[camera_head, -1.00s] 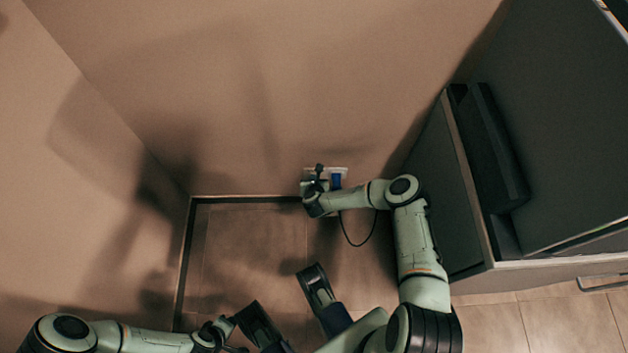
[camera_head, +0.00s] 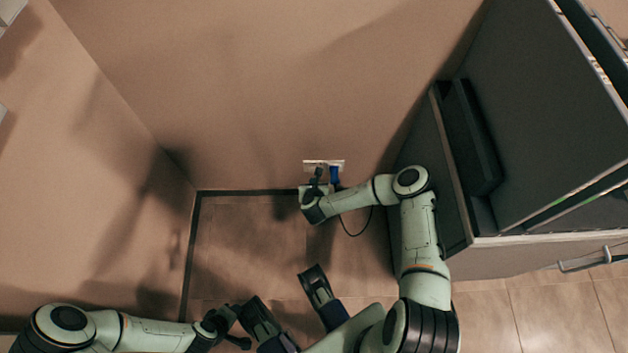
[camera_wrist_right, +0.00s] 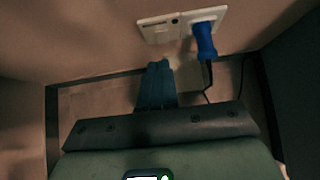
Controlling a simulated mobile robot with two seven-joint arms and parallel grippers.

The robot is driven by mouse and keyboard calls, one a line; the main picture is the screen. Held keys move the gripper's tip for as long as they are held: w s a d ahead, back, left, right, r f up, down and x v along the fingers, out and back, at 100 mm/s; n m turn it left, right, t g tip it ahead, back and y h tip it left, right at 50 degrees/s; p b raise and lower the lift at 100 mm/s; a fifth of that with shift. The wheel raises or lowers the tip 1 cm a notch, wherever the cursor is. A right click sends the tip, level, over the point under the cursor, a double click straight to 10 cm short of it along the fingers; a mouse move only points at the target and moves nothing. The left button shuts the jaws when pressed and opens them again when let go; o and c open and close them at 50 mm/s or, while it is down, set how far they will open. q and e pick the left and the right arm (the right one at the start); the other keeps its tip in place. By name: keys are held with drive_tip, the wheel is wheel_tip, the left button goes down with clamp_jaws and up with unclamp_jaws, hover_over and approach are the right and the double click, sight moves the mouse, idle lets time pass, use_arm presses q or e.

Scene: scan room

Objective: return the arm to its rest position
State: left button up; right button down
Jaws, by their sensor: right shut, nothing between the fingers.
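My right arm reaches forward to the wall in the head view. Its gripper (camera_head: 317,178) is at the socket plate, low on the wall. In the right wrist view the gripper's fingers (camera_wrist_right: 157,82) are together and empty, pointing at the wall just below the plate (camera_wrist_right: 152,30). A blue plug (camera_wrist_right: 204,42) sits in the plate's right side, beside the fingers and apart from them; a dark cord hangs from it. In the head view the plug (camera_head: 335,175) is partly hidden. My left arm lies low at the left; its gripper (camera_head: 228,322) is dark and its fingers are unclear.
A dark grey cabinet (camera_head: 545,120) stands close on the right of my right arm. Walls close off the front and left. The tiled floor (camera_head: 245,240) between the arms and the wall is clear. The cord (camera_head: 359,234) loops down beside my right forearm.

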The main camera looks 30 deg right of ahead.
idle(0.6)
drive_tip(key=s+a+n+y, duration=0.3)
drive_tip(key=s+a+n, duration=0.25)
drive_tip(key=n, duration=0.45)
drive_tip(key=s+a+n+y, duration=0.35)
drive_tip(key=a+n, duration=0.35)
drive_tip(key=n, duration=0.3)
drive_tip(key=s+r+n+g, duration=0.2)
drive_tip(key=s+n+g, duration=0.4)
drive_tip(key=s+n, duration=1.05)
use_arm(q)
drive_tip(key=s+d+r+g+p, duration=0.1)
drive_tip(key=s+r+p, duration=0.2)
drive_tip(key=r+p, duration=0.6)
drive_tip(key=s+d+r+g+h+p, duration=0.1)
drive_tip(key=s+d+r+g+p, duration=0.1)
drive_tip(key=r+p, duration=0.7)
drive_tip(key=shift+s+d+r+m, duration=0.2)
drive_tip(key=shift+s+m, duration=0.2)
drive_tip(key=shift+s, duration=0.45)
use_arm(e)
drive_tip(key=s+a+r+n+g+y, duration=0.1)
drive_tip(key=s+r, duration=0.2)
drive_tip(key=r, duration=0.6)
drive_tip(key=s+a+r+g+y, duration=0.1)
drive_tip(key=s+a+r+g, duration=0.1)
drive_tip(key=r, duration=0.7)
drive_tip(key=shift+s+n, duration=0.35)
drive_tip(key=shift+s, duration=0.1)
